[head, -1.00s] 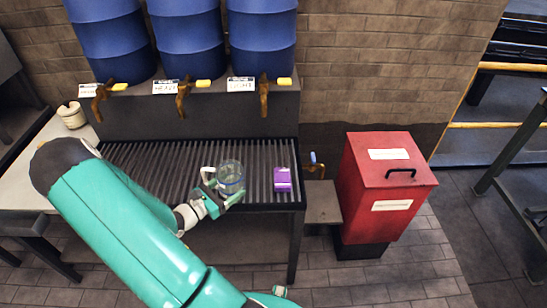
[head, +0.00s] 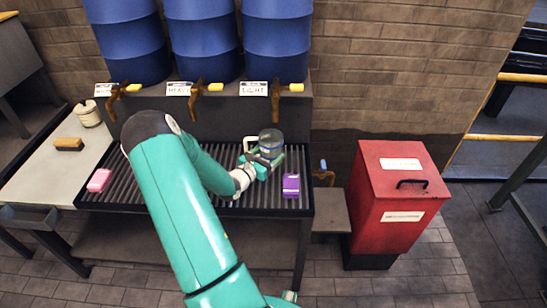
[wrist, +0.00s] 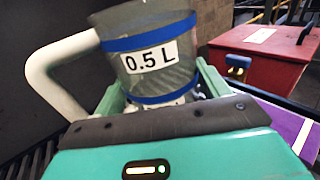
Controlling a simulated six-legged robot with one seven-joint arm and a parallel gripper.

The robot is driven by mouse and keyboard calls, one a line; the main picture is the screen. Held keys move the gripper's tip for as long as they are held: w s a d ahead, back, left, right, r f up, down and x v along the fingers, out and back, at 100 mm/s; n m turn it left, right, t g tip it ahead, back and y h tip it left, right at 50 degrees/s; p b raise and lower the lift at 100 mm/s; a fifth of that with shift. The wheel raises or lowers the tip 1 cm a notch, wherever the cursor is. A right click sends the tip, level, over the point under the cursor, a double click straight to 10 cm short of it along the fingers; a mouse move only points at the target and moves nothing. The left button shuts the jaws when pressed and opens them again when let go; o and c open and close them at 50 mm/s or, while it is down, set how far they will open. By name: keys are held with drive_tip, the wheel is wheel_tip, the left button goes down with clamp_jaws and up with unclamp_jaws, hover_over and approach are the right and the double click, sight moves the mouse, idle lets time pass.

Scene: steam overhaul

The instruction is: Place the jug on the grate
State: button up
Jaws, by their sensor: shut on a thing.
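The jug (head: 270,142) is clear with blue bands and a pale handle. In the wrist view the jug (wrist: 152,62) carries a "0.5 L" label, with its handle to the left. My gripper (head: 266,163) is shut around the jug's lower body. The dark slatted grate (head: 225,202) runs below the barrels, and the jug is over its right part, in front of the right barrel's tap. I cannot tell whether the jug's base touches the slats.
A purple box (head: 291,185) lies on the grate just right of the jug. A pink block (head: 99,180) lies at the grate's left end. Blue barrels (head: 275,40) with brass taps (head: 275,103) stand above. A red bin (head: 395,185) stands to the right.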

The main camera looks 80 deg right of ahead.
drive_tip(key=shift+x, duration=0.8)
drive_tip(key=shift+s+d+f, duration=0.1)
drive_tip(key=shift+d+f, duration=0.15)
drive_tip(key=shift+f, duration=0.65)
drive_tip(key=shift+s+d+f, duration=0.1)
drive_tip(key=shift+d+f, duration=0.15)
drive_tip(key=shift+f, duration=0.65)
drive_tip(key=shift+f, duration=0.1)
drive_tip(key=o, duration=1.1)
drive_tip(key=shift+f, duration=0.1)
drive_tip(key=shift+a, duration=0.1)
drive_tip(key=v, duration=1.1)
drive_tip(key=shift+w+a+r, duration=0.2)
drive_tip(key=shift+a, duration=0.1)
